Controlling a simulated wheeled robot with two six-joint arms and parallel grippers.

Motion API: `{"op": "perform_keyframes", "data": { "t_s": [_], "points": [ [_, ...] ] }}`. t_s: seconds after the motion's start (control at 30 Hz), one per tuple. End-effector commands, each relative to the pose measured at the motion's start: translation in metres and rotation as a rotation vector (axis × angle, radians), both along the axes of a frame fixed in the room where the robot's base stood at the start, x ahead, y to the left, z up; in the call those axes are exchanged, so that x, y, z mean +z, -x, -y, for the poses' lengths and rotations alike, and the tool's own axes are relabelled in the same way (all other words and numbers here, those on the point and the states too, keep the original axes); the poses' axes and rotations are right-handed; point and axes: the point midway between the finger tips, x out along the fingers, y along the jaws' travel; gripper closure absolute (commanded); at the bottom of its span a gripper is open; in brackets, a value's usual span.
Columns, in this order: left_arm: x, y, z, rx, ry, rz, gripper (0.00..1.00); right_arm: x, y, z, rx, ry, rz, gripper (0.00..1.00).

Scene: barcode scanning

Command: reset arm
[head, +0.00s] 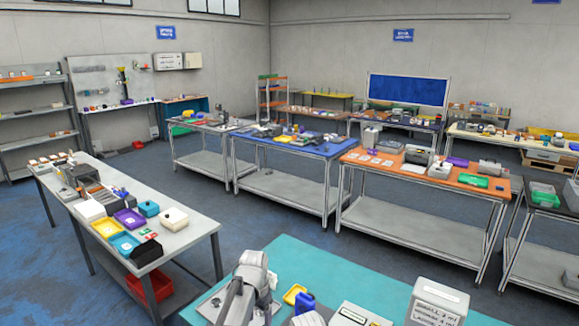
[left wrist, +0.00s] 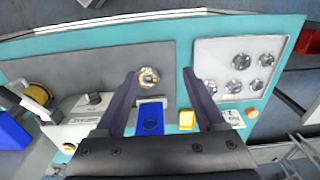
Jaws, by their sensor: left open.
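My left gripper (left wrist: 162,88) is open and empty, with its two dark fingers apart over the teal table (left wrist: 183,55) in the left wrist view. Between the fingers appear a metallic round piece with a yellowish ring (left wrist: 149,77) on a grey mat and a blue item (left wrist: 151,118). The fingers appear above these, not closed on anything. In the head view a grey arm of mine rises at the bottom middle by the teal table (head: 330,262); its gripper cannot be made out. My right gripper is in neither view.
A light plate with several round metallic pieces (left wrist: 236,68) lies right of the fingers, and a yellow item (left wrist: 187,119) is near them. Other workbenches stand beyond the floor aisle.

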Motion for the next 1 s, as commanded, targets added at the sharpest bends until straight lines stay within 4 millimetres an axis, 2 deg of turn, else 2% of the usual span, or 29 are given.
{"op": "perform_keyframes", "data": {
  "t_s": [0.03, 0.1, 0.3, 0.47, 0.5, 0.57, 0.77, 1.0],
  "points": [
    [0.0, 0.034, -0.017, 0.086, 0.003, 0.005, 0.28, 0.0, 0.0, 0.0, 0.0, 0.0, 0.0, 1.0],
    [0.0, 0.058, -0.033, 0.192, 0.009, 0.009, 0.28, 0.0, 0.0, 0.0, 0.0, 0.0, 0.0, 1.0],
    [0.0, 0.12, -0.065, 0.451, 0.021, 0.02, 0.28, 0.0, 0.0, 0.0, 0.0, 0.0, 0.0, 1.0],
    [0.0, 0.168, -0.084, 0.634, 0.032, 0.029, 0.28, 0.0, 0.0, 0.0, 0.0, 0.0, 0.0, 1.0],
    [-0.015, 0.159, -0.075, 0.606, 0.025, 0.023, 0.28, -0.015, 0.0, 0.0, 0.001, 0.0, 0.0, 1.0],
    [-0.025, 0.16, -0.065, 0.579, 0.016, 0.016, 0.28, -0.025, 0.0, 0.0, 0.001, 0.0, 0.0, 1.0],
    [-0.059, 0.172, -0.037, 0.495, -0.017, -0.005, 0.28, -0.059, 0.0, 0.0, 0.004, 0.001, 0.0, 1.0],
    [-0.109, 0.194, 0.003, 0.373, -0.069, -0.032, 0.28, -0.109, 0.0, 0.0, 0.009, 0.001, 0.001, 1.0]
  ]
}}
